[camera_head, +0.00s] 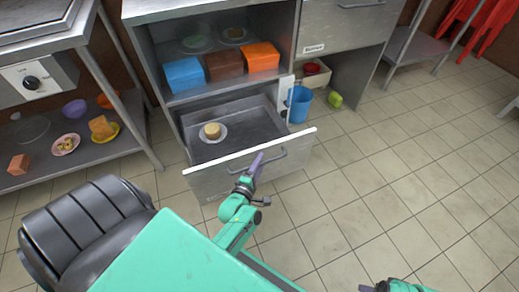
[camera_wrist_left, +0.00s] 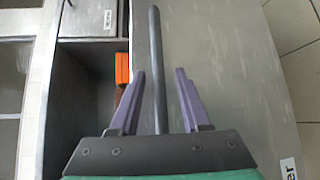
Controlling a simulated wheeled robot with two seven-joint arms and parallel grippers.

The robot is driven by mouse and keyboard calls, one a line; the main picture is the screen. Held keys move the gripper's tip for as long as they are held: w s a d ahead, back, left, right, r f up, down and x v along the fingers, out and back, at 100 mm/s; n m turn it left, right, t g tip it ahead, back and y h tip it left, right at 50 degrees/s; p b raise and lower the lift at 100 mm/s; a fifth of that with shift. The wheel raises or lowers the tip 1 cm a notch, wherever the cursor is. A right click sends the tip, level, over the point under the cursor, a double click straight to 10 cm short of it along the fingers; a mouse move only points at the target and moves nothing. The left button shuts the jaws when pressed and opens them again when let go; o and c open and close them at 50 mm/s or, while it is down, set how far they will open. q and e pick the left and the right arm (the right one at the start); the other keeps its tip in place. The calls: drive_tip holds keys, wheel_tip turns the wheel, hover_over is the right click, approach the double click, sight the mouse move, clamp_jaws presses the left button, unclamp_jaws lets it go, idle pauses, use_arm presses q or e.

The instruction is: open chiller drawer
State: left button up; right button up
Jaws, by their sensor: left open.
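The chiller drawer (camera_head: 250,163) is pulled out from the grey cabinet, and its inside shows. A white plate with a pale yellow round item (camera_head: 212,131) stands in it. The bar handle (camera_head: 270,166) is on the drawer front; in the left wrist view the handle (camera_wrist_left: 157,60) runs between the fingers. My left gripper (camera_head: 257,165) is at the handle, its purple fingers open on both sides of the bar, with gaps visible in the left wrist view (camera_wrist_left: 160,95). Only part of my right arm shows at the bottom right; its fingers are out of frame.
Blue, brown and orange boxes (camera_head: 223,66) stand on the shelf above the drawer. A blue bin (camera_head: 299,104) is right of it. Tiled floor (camera_head: 400,170) at the right is clear.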

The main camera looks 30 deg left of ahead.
use_arm(q)
drive_tip(key=shift+s+r, duration=0.1)
drive_tip(key=shift+s, duration=0.25)
drive_tip(key=p+v, duration=0.3)
drive_tip(key=v, duration=1)
drive_tip(key=shift+s, duration=0.4)
use_arm(e)
wheel_tip(320, 180, down, 8)
drive_tip(key=d, duration=0.1)
drive_tip(key=shift+s, duration=0.2)
use_arm(q)
drive_tip(key=shift+d, duration=0.1)
